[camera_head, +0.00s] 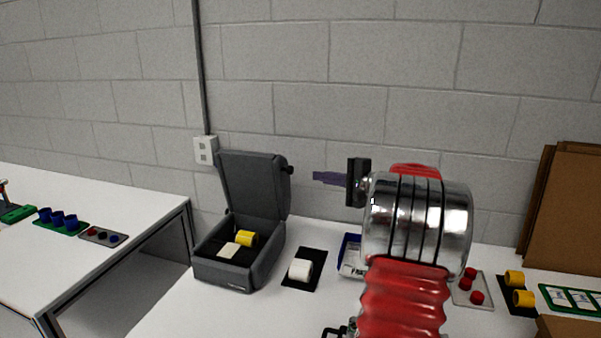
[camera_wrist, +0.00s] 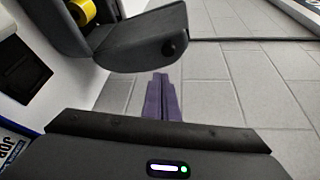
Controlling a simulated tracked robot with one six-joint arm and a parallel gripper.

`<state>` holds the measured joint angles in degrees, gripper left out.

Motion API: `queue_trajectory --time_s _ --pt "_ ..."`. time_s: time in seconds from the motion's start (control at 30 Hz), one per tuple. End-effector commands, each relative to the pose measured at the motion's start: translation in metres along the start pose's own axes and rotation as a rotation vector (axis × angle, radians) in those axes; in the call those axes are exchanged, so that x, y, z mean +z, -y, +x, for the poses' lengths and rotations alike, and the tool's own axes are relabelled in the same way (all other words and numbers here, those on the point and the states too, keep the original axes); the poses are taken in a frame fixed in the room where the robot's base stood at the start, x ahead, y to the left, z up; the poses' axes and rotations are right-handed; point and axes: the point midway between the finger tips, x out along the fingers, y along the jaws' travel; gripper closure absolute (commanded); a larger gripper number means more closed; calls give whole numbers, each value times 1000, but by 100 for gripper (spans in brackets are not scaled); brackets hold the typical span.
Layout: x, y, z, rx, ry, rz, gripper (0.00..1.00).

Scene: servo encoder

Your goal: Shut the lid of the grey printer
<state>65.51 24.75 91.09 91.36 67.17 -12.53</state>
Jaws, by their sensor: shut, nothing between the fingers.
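The grey printer (camera_head: 229,271) stands on the white table, left of my arm. Its lid (camera_head: 252,185) is open and stands nearly upright at the back; the lid (camera_wrist: 143,40) also shows in the wrist view, with a dark round knob on its side. A yellow roll (camera_head: 246,239) and a pale label piece (camera_head: 229,250) lie inside the printer. My gripper (camera_head: 316,178), with purple fingers, is shut and empty, to the right of the lid near its upper part. In the wrist view the fingertips (camera_wrist: 161,77) appear just below the lid's edge; I cannot tell whether they touch it.
A white roll on a black mat (camera_head: 316,256) lies right of the printer. A blue-rimmed tray (camera_head: 347,254) is partly hidden by my arm. Red pieces and yellow rolls (camera_head: 523,297) lie at the right. The block wall stands close behind.

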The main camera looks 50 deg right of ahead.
Motion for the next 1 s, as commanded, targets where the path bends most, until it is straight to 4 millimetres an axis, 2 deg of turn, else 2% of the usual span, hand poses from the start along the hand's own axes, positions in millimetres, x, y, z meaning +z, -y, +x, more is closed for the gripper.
queue_trajectory --time_s 0.03,0.13,0.57,0.77,1.0 --pt "-13 0 -6 -19 -15 10 100" --pt "-25 3 -12 -42 -30 19 100" --pt "-26 3 -10 -45 -31 21 100" --pt "-26 4 6 -45 -30 21 100" --pt "-27 5 42 -44 -29 21 100"
